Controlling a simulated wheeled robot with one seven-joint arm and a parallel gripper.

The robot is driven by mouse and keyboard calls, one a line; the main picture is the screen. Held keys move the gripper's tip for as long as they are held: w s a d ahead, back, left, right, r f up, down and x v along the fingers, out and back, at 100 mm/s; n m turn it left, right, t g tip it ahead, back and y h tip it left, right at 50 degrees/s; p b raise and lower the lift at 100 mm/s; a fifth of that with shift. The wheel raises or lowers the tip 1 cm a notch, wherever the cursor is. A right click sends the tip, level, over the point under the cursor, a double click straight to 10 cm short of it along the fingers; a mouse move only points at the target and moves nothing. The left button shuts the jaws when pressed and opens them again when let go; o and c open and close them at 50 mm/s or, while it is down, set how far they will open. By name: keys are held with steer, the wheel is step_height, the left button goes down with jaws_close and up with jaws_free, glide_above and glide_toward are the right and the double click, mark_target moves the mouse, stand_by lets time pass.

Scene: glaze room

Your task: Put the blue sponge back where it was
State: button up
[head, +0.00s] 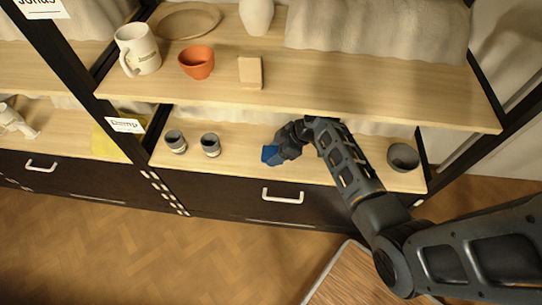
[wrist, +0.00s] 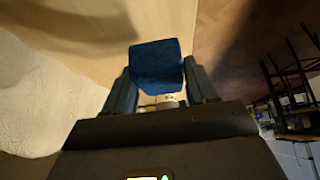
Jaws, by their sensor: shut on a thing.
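The blue sponge (head: 270,154) is a small dark blue block at the lower shelf of the rack in the head view. My gripper (head: 283,149) is shut on it and reaches in between the two shelves. In the wrist view the sponge (wrist: 156,66) sits between the two fingers of my gripper (wrist: 160,88). Whether the sponge touches the lower shelf (head: 240,165) cannot be told. My gripper hides part of the sponge in the head view.
Two grey cups (head: 210,145) stand left of the sponge, and a dark bowl (head: 403,157) stands right of my arm. The upper shelf (head: 330,95) overhangs, with a mug (head: 138,50), an orange pot (head: 196,62) and a beige block (head: 250,72). A drawer handle (head: 283,196) sits below.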

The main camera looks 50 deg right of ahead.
steer(key=x, duration=0.2)
steer(key=shift+w+a+f, duration=0.1)
steer(key=shift+f, duration=0.8)
steer(key=shift+f, duration=0.2)
steer(key=o, duration=1.1)
steer(key=shift+r, duration=0.1)
steer(key=shift+r, duration=0.1)
